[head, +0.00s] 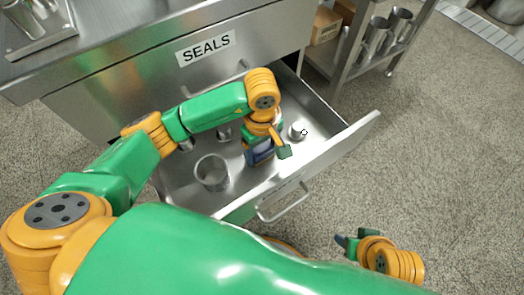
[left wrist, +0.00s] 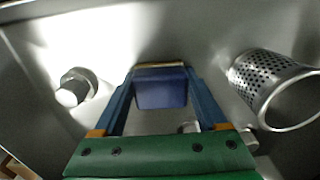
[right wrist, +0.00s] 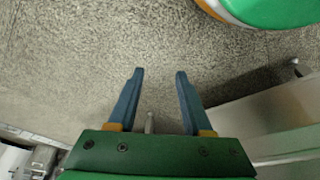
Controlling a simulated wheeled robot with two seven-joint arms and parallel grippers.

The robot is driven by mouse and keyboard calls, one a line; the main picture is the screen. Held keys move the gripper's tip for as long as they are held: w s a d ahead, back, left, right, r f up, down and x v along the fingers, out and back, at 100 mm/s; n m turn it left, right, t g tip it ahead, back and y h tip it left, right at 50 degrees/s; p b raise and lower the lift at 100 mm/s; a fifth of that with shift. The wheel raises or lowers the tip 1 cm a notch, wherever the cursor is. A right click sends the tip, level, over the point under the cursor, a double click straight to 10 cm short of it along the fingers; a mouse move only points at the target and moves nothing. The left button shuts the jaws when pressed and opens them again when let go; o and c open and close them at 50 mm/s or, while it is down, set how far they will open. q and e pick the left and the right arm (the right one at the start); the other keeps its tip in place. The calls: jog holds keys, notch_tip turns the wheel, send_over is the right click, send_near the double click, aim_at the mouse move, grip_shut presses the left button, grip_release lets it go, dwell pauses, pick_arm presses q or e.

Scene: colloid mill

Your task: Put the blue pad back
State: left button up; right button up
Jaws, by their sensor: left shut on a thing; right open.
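The blue pad (left wrist: 162,92) is a small dark-blue block held between the fingers of my left gripper (left wrist: 160,72) in the left wrist view. In the head view my left gripper (head: 262,148) is down inside the open drawer (head: 345,132) labelled SEALS, its fingers partly hidden by the wrist. I cannot tell whether the pad touches the drawer floor. My right gripper (head: 350,243) is outside the drawer at the lower right; its fingers (right wrist: 160,74) are apart and empty in the right wrist view.
A side shelf (head: 345,65) holds metal cups and a cardboard box.

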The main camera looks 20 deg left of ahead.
aim_at(262, 149)
jog(key=shift+w, duration=0.1)
pick_arm(q)
jog(key=o, duration=1.4)
pick_arm(e)
jog(key=shift+w+a+r+t, duration=0.2)
jog(key=shift+w+t, duration=0.2)
jog(key=shift+w, duration=0.15)
jog(key=shift+s+d, duration=0.1)
jog(key=shift+s, duration=0.05)
pick_arm(q)
jog(key=shift+r, duration=0.1)
notch_tip(262, 149, up, 12)
jog(key=p, duration=0.4)
pick_arm(e)
notch_tip(262, 149, down, 10)
jog(key=s+g, duration=0.1)
jog(key=shift+s+d+r, duration=0.15)
jog(key=shift+s+d, duration=0.1)
jog(key=shift+s, duration=0.1)
